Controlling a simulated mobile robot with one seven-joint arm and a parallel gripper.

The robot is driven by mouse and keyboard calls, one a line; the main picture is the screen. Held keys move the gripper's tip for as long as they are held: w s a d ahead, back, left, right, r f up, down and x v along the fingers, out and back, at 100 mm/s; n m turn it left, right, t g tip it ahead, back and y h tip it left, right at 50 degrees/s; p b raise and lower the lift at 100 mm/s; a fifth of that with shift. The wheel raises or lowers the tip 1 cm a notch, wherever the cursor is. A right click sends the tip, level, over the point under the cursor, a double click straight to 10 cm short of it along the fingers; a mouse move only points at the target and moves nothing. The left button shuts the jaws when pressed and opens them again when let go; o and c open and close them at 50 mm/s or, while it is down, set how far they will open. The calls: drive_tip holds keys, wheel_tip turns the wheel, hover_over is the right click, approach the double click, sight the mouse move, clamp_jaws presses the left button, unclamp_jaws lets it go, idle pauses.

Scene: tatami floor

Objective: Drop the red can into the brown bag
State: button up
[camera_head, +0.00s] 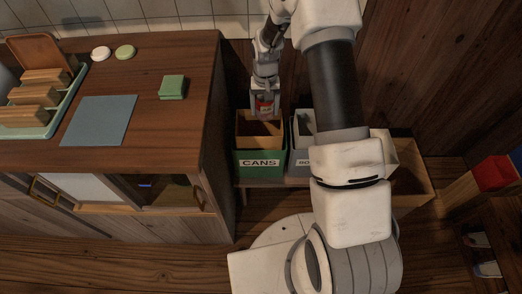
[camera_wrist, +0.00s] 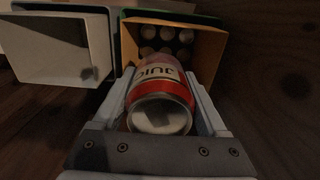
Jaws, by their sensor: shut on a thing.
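My gripper (camera_head: 264,112) is shut on the red can (camera_wrist: 158,85), one finger on each side of it. The can is red with a pale band lettered "JUIC" and shows small between the fingers in the head view (camera_head: 264,101). The brown bag (camera_head: 245,128) stands open inside the green bin labelled CANS. My gripper holds the can above the bag's opening, towards its back. In the wrist view the bag (camera_wrist: 207,58) lies beyond the can, with several round, pale-ended things inside. The can hides part of its opening.
The green CANS bin (camera_head: 243,162) stands beside a grey bin (camera_head: 299,158) with a partly hidden label. The wooden counter (camera_head: 140,75) is left of them, bearing a green block (camera_head: 172,87) and a blue-grey mat (camera_head: 98,120). A wall is close behind the bins.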

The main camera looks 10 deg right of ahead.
drive_tip(key=shift+w+f+b, duration=0.15)
drive_tip(key=shift+f+b, duration=0.2)
drive_tip(key=shift+f, duration=0.6)
wheel_tip(320, 180, down, 6)
drive_tip(key=b, duration=0.3)
drive_tip(key=shift+r+b, duration=0.2)
drive_tip(key=shift+b, duration=0.1)
drive_tip(key=o, duration=1.2)
wheel_tip(320, 180, up, 18)
drive_tip(key=p, duration=0.5)
drive_tip(key=shift+f, duration=0.25)
drive_tip(key=shift+r, duration=0.1)
